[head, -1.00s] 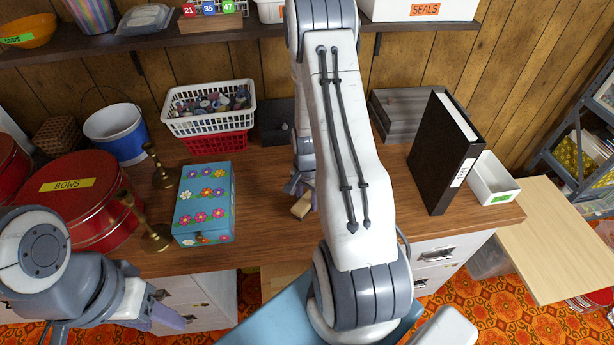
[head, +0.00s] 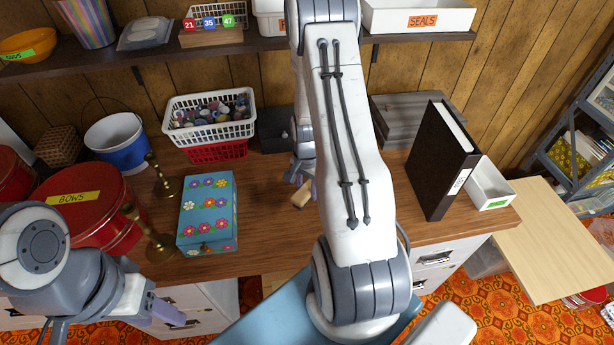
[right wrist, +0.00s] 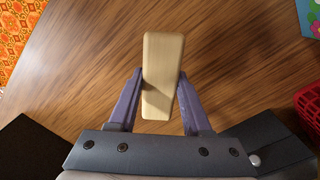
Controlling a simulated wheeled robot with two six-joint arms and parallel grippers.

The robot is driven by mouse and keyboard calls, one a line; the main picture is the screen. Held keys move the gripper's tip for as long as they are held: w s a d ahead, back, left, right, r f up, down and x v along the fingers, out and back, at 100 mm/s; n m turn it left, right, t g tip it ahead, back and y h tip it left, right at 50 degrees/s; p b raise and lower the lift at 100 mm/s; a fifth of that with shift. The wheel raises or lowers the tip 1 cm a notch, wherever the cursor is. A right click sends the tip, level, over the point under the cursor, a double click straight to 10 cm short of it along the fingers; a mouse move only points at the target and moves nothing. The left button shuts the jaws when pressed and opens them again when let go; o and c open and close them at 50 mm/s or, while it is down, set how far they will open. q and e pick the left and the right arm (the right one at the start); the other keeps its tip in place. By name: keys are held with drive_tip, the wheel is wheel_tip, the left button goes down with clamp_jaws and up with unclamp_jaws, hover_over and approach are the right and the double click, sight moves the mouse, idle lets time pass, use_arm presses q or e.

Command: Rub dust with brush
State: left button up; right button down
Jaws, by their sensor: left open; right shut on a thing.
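A pale wooden brush (right wrist: 162,75) is between the purple fingers of my right gripper (right wrist: 162,105) in the right wrist view. The gripper is shut on it, over the wooden desk top (right wrist: 80,75). In the head view the end of the brush (head: 302,194) shows beside my right gripper (head: 299,176), which is partly hidden behind my right arm. The brush's underside and bristles are hidden. I cannot make out dust on the desk. My left gripper (head: 110,325) is open and empty at the lower left, in front of the desk.
A blue flowered box (head: 207,215) and brass candlesticks (head: 155,240) stand left of the brush. Behind are a white basket (head: 205,130) of small items and a red basket. A black binder (head: 440,165) stands at the right.

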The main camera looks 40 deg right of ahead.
drive_tip(key=shift+r+p, duration=1.1)
drive_tip(key=shift+r, duration=0.55)
